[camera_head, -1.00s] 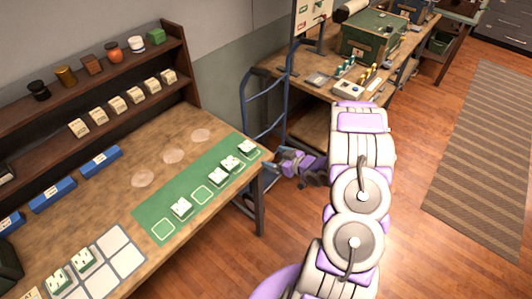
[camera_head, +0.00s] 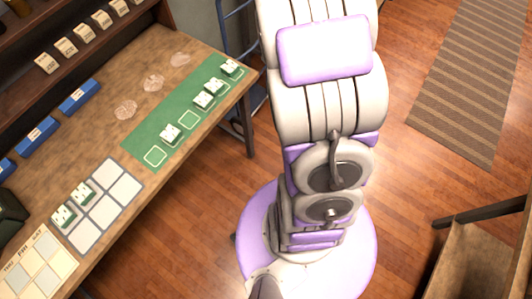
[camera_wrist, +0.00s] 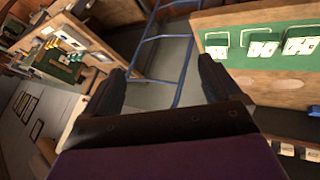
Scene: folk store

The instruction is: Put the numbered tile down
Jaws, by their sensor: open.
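Several white tiles with green undersides sit on the green mat (camera_head: 137,139) at the table's right edge, one tile (camera_head: 171,134) nearer the front and others (camera_head: 204,99) towards the far end. Empty outlined squares show between and before them. Two more tiles (camera_head: 82,193) lie on the grey-squared board (camera_head: 122,187). The tile numbers are too small to read. My gripper (camera_wrist: 162,68) is open and empty in the wrist view, clear of the table, with the mat (camera_wrist: 285,62) to its right. It is out of the head view.
A blue metal frame (camera_wrist: 150,45) stands between my fingers' view and the table. Blue trays (camera_head: 78,97) and a dark shelf with cards (camera_head: 66,46) line the table's back. A second bench (camera_wrist: 75,50) is at left in the wrist view. Open wooden floor (camera_head: 410,190) lies right.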

